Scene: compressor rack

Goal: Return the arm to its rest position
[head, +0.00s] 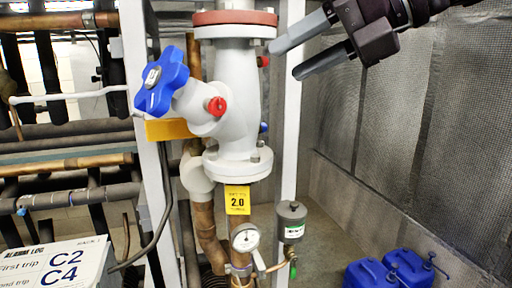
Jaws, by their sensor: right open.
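My right gripper (306,49) comes in from the upper right in the head view. Its two grey fingers are spread apart with nothing between them. The fingertips are close to the right side of a white valve body (236,95) in the picture, near a small red cap (263,61). I cannot tell whether they touch anything. A blue handwheel (162,82) sits on the valve's angled stem at left. My left gripper is not in view.
A yellow tag (237,199), a gauge (245,237) and a grey cylinder (291,221) sit below the valve. Blue canisters (377,273) stand at the lower right by a mesh wall (390,150). A labelled box (55,268) is at lower left. Pipes (75,160) fill the left.

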